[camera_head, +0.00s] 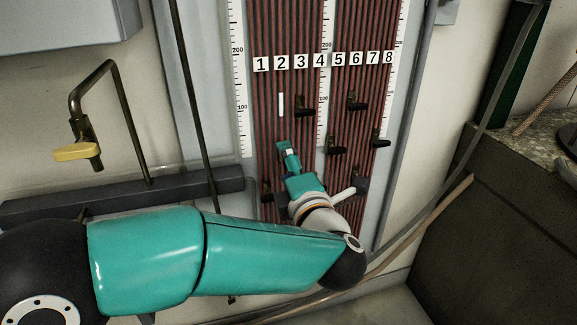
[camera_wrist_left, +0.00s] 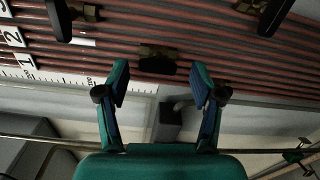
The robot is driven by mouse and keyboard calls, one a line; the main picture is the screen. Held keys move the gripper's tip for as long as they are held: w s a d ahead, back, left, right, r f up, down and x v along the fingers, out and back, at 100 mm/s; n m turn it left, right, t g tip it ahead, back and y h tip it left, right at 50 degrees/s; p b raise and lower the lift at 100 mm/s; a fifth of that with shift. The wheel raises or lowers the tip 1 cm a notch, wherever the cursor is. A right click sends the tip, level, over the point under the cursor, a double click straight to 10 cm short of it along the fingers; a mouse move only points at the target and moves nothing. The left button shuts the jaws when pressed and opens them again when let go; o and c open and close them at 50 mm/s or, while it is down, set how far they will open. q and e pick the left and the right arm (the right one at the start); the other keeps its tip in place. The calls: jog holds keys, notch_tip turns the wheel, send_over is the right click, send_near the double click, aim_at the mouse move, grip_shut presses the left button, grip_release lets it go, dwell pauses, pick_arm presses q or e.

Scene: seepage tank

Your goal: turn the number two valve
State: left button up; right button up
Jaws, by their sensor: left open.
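The panel of reddish-brown tubes (camera_head: 315,85) carries number labels 1 to 8, with the number 2 label (camera_head: 282,62) near its left side. In the left wrist view, a brass valve with a dark handle (camera_wrist_left: 155,66) appears in line with the number 2 label (camera_wrist_left: 13,36). I take it as the number two valve. It shows just beyond and between the open fingertips of my left gripper (camera_wrist_left: 158,80), apart from them. In the head view, my left gripper (camera_head: 287,148) points up the panel below the 2 and covers this spot. The right gripper is not in view.
Neighbouring valves sit close by, one up and right of my gripper (camera_head: 303,105) and another further right (camera_head: 336,147). A white strip (camera_head: 281,104) lies below the 2. A pipe with a yellow handle (camera_head: 75,152) stands at left; a dark tank (camera_head: 480,245) stands at right.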

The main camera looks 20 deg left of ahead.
pick_arm(q)
jog(key=v, duration=1.1)
jog(key=shift+s+d, duration=0.25)
jog(key=shift+f, duration=0.1)
